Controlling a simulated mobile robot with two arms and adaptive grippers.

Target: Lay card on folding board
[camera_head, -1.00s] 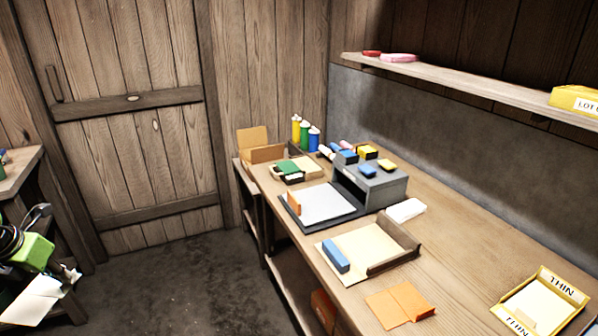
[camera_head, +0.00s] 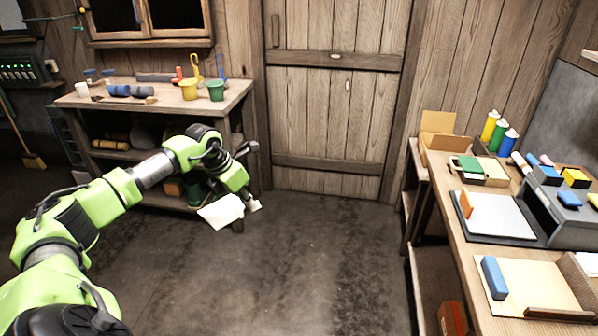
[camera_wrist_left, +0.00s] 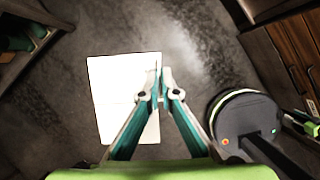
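My left gripper (camera_head: 245,206) is shut on a white card (camera_head: 220,212) and holds it over open floor, away from the benches. On the right-hand bench lie a cream board (camera_head: 540,278) with a dark brown raised edge and a blue block, and a dark board (camera_head: 470,222) bearing a white sheet and an orange block. I cannot tell which is the folding board. My right gripper is not in view.
The right-hand bench (camera_head: 452,228) also holds a grey stand (camera_head: 565,222), an open cardboard box (camera_head: 443,140) and several coloured bottles. Another bench (camera_head: 165,100) with cups stands at the back left. The floor (camera_head: 310,270) between is clear.

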